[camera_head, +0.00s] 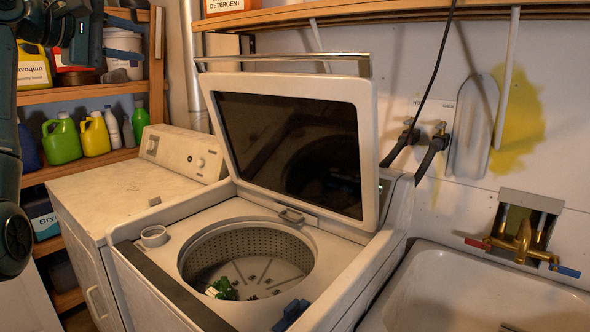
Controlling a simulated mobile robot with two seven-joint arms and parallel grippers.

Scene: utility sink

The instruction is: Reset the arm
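My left arm (12,160) comes in along the left edge, bent upward. My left gripper (127,37) is at the top left, raised in front of the shelves, with its fingers pointing right. The two fingers are apart and I see nothing held between them.
Shelves (92,163) with several bottles and a white bucket (124,41) stand behind my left gripper. A second white machine (105,190) is left of the washer. A sink (470,285) with a brass faucet (522,240) is at the right. A wooden shelf (400,12) runs above.

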